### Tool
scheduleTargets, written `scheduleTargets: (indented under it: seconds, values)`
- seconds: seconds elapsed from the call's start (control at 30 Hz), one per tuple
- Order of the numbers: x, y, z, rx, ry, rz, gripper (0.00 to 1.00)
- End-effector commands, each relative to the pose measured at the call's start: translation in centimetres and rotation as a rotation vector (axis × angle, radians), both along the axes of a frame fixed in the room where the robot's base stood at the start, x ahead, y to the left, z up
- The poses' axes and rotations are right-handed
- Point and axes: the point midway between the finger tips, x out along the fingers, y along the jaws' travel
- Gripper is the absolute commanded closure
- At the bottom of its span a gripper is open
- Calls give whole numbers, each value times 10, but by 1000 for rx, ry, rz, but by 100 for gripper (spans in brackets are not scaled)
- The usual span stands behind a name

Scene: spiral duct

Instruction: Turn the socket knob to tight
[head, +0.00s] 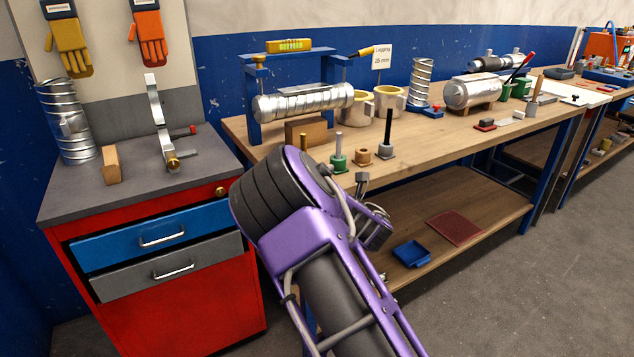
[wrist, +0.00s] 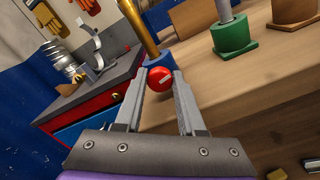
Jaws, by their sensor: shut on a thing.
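The red round knob (wrist: 160,78), with a pale mark across its face, is on the front of a blue socket (wrist: 157,60) at the bench edge. A brass post (wrist: 139,28) stands in that socket. In the wrist view my gripper (wrist: 161,75) has one finger on each side of the knob and is shut on it. In the head view my purple and black arm hides the knob, the blue socket and the fingertips; the top of the brass post (head: 303,142) shows above my wrist. Which way the mark means tight cannot be told.
A green socket with a grey post (head: 338,158) stands just right, with a brown socket (head: 362,156) and a black post (head: 388,135) beyond. A spiral duct on a blue stand (head: 300,101) is behind. A red cabinet (head: 180,325) stands left. The bench's front edge runs close to my gripper.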

Motion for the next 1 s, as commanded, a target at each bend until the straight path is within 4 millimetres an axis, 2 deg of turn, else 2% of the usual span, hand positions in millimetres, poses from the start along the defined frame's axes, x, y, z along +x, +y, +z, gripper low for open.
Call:
scheduleTargets:
  seconds: [0.03,0.17,0.2,0.57,0.67,0.9,1.0]
  values:
    - [-1,0,-2,-2,3,1,56]
    - [-1,0,-2,-2,3,1,33]
    - [-1,0,-1,-2,3,1,31]
    - [-1,0,-2,-50,-28,1,31]
    - [-1,2,-3,-137,-86,3,31]
    - [-2,3,-1,-471,-313,6,31]
    - [-19,-12,0,-461,-307,-3,31]
